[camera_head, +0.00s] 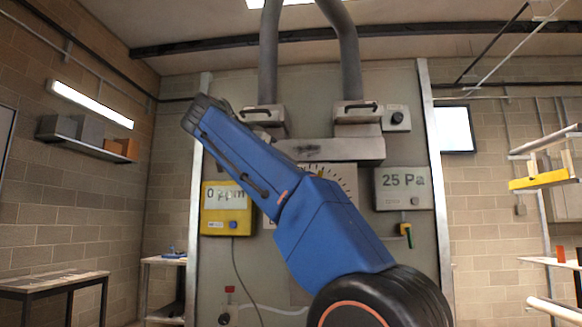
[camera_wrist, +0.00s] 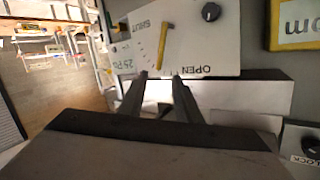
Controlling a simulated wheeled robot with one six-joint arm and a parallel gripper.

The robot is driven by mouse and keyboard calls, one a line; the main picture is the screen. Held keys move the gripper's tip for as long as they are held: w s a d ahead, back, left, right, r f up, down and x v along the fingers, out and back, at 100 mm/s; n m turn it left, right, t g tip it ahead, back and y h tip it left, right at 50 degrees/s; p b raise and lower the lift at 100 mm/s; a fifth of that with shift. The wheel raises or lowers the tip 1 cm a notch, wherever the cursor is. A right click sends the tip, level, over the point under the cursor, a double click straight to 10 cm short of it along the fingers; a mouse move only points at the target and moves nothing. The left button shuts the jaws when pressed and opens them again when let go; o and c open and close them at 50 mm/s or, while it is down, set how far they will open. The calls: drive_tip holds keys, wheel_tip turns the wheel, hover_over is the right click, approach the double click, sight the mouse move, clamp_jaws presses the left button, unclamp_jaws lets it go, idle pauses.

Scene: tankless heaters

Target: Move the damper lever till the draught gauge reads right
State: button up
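The damper lever (camera_wrist: 165,48) is a yellow bar on a white plate marked SHUT and OPEN (camera_wrist: 205,45), seen upside down in the wrist view. It stands between the two marks. My gripper (camera_wrist: 160,80) is open, its two dark fingers apart, with the lever's near end seen between the fingertips. I cannot tell whether they touch it. In the head view my blue arm hides the gripper and most of the plate (camera_head: 343,184). The draught gauge (camera_head: 403,188), a grey box right of the arm, reads 25 Pa.
A yellow meter (camera_head: 226,208) reading 0 ppm hangs left of the arm. A grey ledge (camera_head: 335,149) and two pipes (camera_head: 269,60) are above. A small green-handled fitting (camera_head: 406,231) sits under the gauge. In the wrist view a dark knob (camera_wrist: 210,12) is beside the lever.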

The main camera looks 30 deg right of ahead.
drive_tip(key=shift+v, duration=0.95)
drive_tip(key=s+d+f+n+y, duration=0.15)
drive_tip(key=f+n, duration=0.25)
drive_tip(key=f, duration=0.5)
drive_tip(key=s+d+f+n+y, duration=0.1)
drive_tip(key=s+f+n+y, duration=0.25)
drive_tip(key=f, duration=0.55)
drive_tip(key=s+d+f+n+y, duration=0.15)
drive_tip(key=f+n, duration=0.25)
drive_tip(key=f, duration=0.6)
drive_tip(key=s+a+f+n+y, duration=0.1)
drive_tip(key=s+a+f+y, duration=0.1)
drive_tip(key=s+f, duration=0.6)
drive_tip(key=s+a+f+n+g+y, duration=0.1)
drive_tip(key=s+f, duration=0.7)
drive_tip(key=f, duration=1.1)
drive_tip(key=s+a+f+n+y, duration=0.3)
drive_tip(key=s+f, duration=0.5)
drive_tip(key=f, duration=0.5)
drive_tip(key=shift+s+a+f+g+y, duration=0.3)
drive_tip(key=shift+a+y, duration=0.4)
drive_tip(key=shift+y, duration=0.25)
drive_tip(key=shift+r, duration=0.1)
